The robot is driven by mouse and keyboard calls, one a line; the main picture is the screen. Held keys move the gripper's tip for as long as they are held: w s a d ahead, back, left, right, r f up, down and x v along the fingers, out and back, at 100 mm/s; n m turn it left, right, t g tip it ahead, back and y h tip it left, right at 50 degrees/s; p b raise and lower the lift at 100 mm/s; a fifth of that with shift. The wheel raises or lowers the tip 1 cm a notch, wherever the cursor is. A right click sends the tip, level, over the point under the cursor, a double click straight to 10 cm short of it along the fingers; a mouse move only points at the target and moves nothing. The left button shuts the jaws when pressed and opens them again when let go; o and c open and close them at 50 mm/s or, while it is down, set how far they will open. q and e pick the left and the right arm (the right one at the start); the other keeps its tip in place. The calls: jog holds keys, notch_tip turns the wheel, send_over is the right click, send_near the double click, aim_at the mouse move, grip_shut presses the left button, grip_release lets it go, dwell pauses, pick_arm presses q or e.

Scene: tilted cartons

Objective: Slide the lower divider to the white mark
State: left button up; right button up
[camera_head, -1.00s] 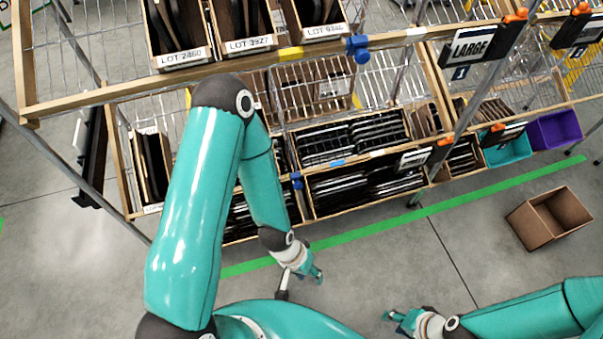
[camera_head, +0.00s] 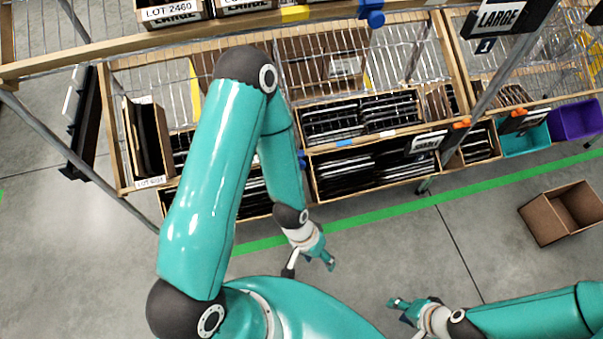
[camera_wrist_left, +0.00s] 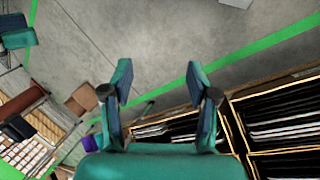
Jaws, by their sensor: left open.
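The lower divider (camera_head: 301,158) is a small blue clip on the front rail of the lower shelf, partly beside my left arm. The white mark (camera_head: 388,133) is a short strip on that rail, right of the divider and of a blue mark (camera_head: 343,143). My left gripper (camera_head: 330,261) is below and in front of the rail, apart from it. In the left wrist view its two fingers (camera_wrist_left: 158,82) are spread with nothing between them. My right gripper (camera_head: 397,306) is low at the right, away from the rack; its finger opening is too small to judge.
The lower shelf holds cartons of dark flat items (camera_head: 365,115). An upper rail carries another blue clip (camera_head: 371,12) and a yellow mark (camera_head: 295,13). An empty brown box (camera_head: 535,220) stands on the floor at right.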

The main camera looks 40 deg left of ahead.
pick_arm(q)
jog(key=s+d+f+m+g+b, duration=0.1)
jog(key=s+f+m+b, duration=0.1)
jog(key=f+b, duration=1.3)
jog(key=s+f+m+g+b, duration=0.2)
jog(key=f+b, duration=1.4)
jog(key=s+a+r+m+g+y+p, duration=0.1)
jog(key=s+a+r+m+g+y, duration=0.1)
jog(key=s+a+r+m+y, duration=0.4)
jog(key=w+a+r+m+t+y, duration=0.3)
jog(key=w+a+r+m+y, duration=0.4)
jog(key=a+m, duration=0.15)
jog(key=w+d+r+m+t+y, duration=0.2)
jog(key=w+d+r+m+t, duration=0.15)
jog(key=w+r+t, duration=0.45)
jog(key=w+d+r+m+t+y, duration=0.25)
jog(key=w+r+m+t, duration=0.3)
jog(key=r, duration=0.35)
jog(key=b+x, duration=0.1)
jog(key=x, duration=0.4)
jog(key=b+x, duration=0.1)
jog(key=x, duration=0.5)
jog(key=b+x, duration=0.1)
jog(key=x, duration=0.5)
jog(key=shift+s+r, duration=0.15)
jog(key=shift+r, duration=0.2)
